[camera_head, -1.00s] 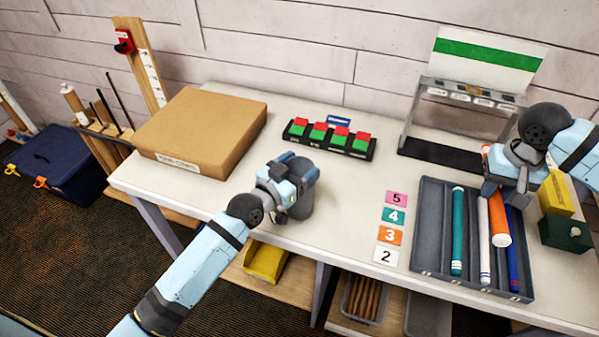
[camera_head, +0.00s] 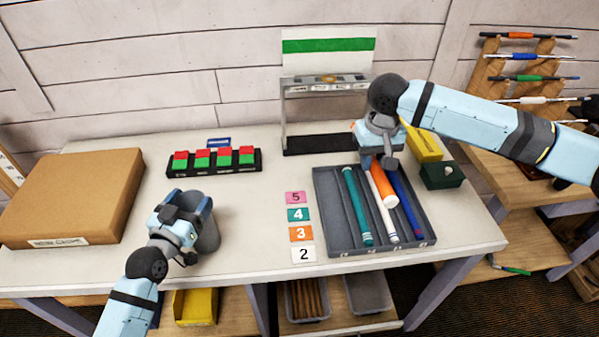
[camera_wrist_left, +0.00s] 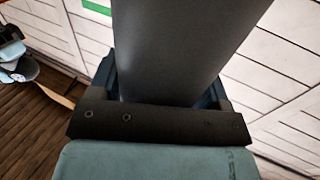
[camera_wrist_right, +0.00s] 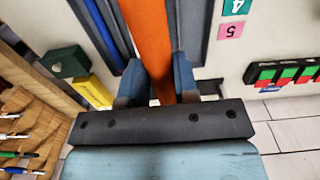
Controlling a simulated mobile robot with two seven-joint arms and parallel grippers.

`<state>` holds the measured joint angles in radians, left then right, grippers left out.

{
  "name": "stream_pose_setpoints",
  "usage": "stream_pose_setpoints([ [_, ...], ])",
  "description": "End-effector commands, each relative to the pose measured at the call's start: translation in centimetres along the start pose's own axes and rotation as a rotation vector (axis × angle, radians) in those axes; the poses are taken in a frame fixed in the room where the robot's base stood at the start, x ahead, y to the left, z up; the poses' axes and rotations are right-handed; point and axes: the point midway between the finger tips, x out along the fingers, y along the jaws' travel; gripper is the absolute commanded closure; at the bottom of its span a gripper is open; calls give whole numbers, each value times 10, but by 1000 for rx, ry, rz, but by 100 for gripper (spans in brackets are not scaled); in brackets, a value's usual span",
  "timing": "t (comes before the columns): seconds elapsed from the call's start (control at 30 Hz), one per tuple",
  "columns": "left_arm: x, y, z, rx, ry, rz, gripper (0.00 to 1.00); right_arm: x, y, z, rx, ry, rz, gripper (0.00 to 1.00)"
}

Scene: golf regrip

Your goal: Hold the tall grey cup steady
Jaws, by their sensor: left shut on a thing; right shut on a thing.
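The tall grey cup (camera_head: 208,228) stands on the workbench at the left of the card column. My left gripper (camera_head: 188,208) is shut around it, and the cup also fills the middle of the left wrist view (camera_wrist_left: 185,45) between the fingers. My right gripper (camera_head: 380,158) is shut on an orange grip (camera_head: 384,188) above the grey tray (camera_head: 325,205). The orange grip shows between the fingers in the right wrist view (camera_wrist_right: 150,45). The cup's base is partly hidden by my left gripper.
A teal grip (camera_head: 357,207), a white grip and a blue grip (camera_head: 407,203) lie in the tray. Number cards (camera_head: 301,234) are left of it. A cardboard box (camera_head: 75,195), a red-green block rack (camera_head: 215,162), a clear stand (camera_head: 285,120) and a green box (camera_head: 442,176) surround the bench top.

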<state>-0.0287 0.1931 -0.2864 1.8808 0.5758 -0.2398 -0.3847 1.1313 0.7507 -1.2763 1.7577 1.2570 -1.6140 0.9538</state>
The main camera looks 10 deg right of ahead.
Motion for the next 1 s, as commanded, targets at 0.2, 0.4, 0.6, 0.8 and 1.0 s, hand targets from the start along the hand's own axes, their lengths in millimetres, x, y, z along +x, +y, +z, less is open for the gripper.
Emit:
stream_pose_setpoints([
  [0.2,0,0,0,0,0,0,54,-1,-25,-2,41,-43,-3,96],
  [0.4,0,0,0,0,0,0,54,-7,-103,-4,237,-225,-31,96],
  [0.6,0,0,0,0,0,0,54,-29,-199,2,604,-552,-179,96],
  [0.8,0,0,1,0,-1,0,54,-70,-285,13,1012,-892,-545,96],
  [1.0,0,0,0,0,-1,0,54,-119,-342,18,1212,-1071,-924,96],
])
